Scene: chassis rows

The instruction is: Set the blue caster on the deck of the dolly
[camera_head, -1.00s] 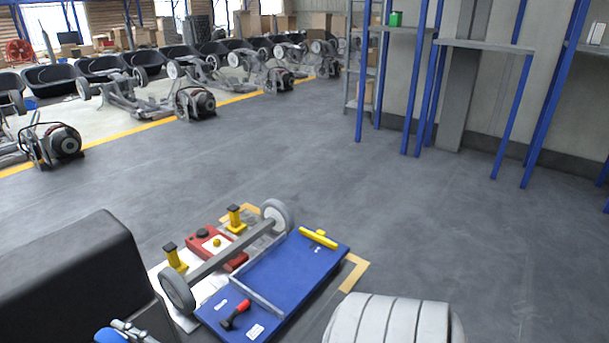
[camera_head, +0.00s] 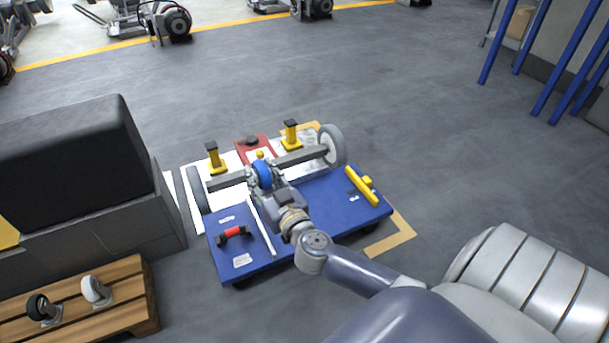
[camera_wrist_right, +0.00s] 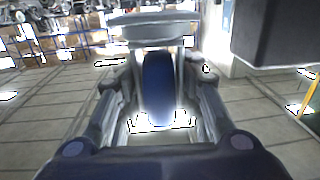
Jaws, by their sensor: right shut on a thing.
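The blue caster (camera_head: 263,174) is held in my right gripper (camera_head: 268,184), near the axle on the dolly's far side. Whether it touches anything below, I cannot tell. In the right wrist view the blue wheel (camera_wrist_right: 158,90) sits upright between the two fingers, with a grey plate above it. The dolly (camera_head: 325,205) has a blue deck with a thin pale strip across it. My gripper and forearm hide part of the deck's middle. A red-and-black tool (camera_head: 233,233) lies on its left part and a yellow bar (camera_head: 361,186) at its right edge. My left gripper is not in view.
A grey axle with wheels (camera_head: 333,146) lies behind the deck, beside yellow stands (camera_head: 291,135) and a red box (camera_head: 254,148). A large black block on a grey base (camera_head: 75,170) stands left. A wooden pallet (camera_head: 110,311) holds a black and a white caster.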

